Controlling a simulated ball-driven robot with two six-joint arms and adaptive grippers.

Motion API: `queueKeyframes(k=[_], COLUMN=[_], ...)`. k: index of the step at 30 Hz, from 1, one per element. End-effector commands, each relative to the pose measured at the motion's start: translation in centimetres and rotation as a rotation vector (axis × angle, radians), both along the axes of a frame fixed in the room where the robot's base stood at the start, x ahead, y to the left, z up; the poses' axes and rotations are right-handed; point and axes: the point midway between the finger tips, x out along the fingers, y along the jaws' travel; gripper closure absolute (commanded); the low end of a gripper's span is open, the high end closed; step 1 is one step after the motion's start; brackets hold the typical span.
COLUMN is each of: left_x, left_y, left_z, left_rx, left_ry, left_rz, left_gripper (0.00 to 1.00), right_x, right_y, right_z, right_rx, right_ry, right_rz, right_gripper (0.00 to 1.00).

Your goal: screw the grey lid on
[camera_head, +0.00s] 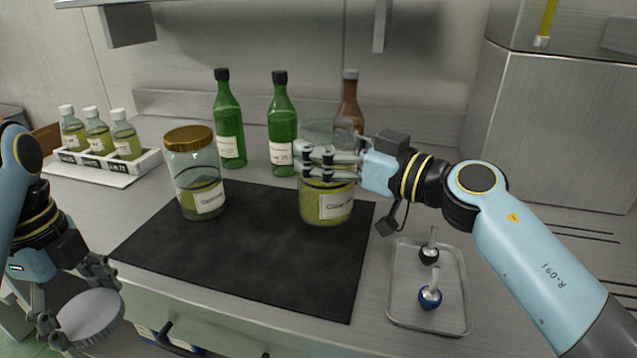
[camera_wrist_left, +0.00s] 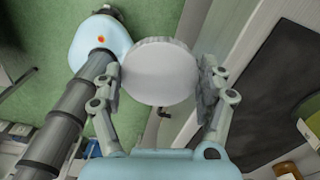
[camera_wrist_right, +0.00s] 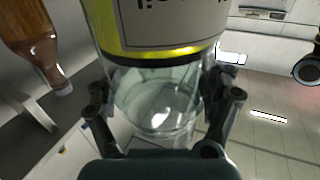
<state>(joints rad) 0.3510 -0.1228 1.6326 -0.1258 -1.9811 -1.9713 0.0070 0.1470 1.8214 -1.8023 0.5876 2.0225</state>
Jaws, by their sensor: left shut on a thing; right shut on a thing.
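The grey lid (camera_head: 90,314) is a flat round disc, also in the left wrist view (camera_wrist_left: 160,72). My left gripper (camera_head: 78,294) is shut on it and holds it in front of the counter's front edge, away from the jars. An open glass jar (camera_head: 327,207) with yellow-green contents and a white label stands upright on the dark mat's right part. My right gripper (camera_head: 333,160) is shut on this jar around its upper glass; the jar also fills the right wrist view (camera_wrist_right: 158,98).
A second jar (camera_head: 193,172) with a gold lid stands on the dark mat (camera_head: 240,262). Green bottles (camera_head: 229,125) and a brown bottle (camera_head: 350,100) stand behind. A rack of small bottles (camera_head: 148,160) is at left, a metal tray (camera_head: 400,312) with two small tools at right.

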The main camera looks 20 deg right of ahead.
Motion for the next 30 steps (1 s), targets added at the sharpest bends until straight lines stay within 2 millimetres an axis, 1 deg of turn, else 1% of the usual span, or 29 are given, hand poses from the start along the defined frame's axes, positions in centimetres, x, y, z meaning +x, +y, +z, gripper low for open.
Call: queueKeyframes(k=[1,5,16,19,25,27,30], left_x=[0.0,0.0,0.0,0.0,-0.1,-0.1,-0.1], left_y=[0.0,0.0,0.0,0.0,0.0,0.0,0.0], left_z=[-0.5,-0.7,-0.8,-1.4,-3.4,-3.5,-3.3], left_rx=[0.000,0.000,0.000,0.000,0.000,0.000,0.000], left_ry=[0.000,0.001,0.001,0.002,0.005,0.006,0.005], left_rz=[0.000,0.000,0.000,0.000,0.000,0.000,0.000], left_gripper=[0.47,0.47,0.47,0.47,0.47,0.47,0.47], right_x=[0.6,1.4,1.5,1.5,1.5,1.5,1.5], right_y=[0.3,0.7,0.8,0.8,0.8,0.8,0.8], right_z=[-0.3,-0.7,-0.9,-1.8,-4.7,-5.0,-4.8], right_rx=[0.004,0.001,0.001,0.002,0.001,0.002,0.001], right_ry=[-0.004,-0.005,-0.004,-0.003,-0.002,-0.003,-0.004], right_rz=[-0.001,0.000,0.000,-0.001,-0.001,-0.001,-0.001], right_gripper=[0.75,0.75,0.75,0.75,0.75,0.75,0.75])
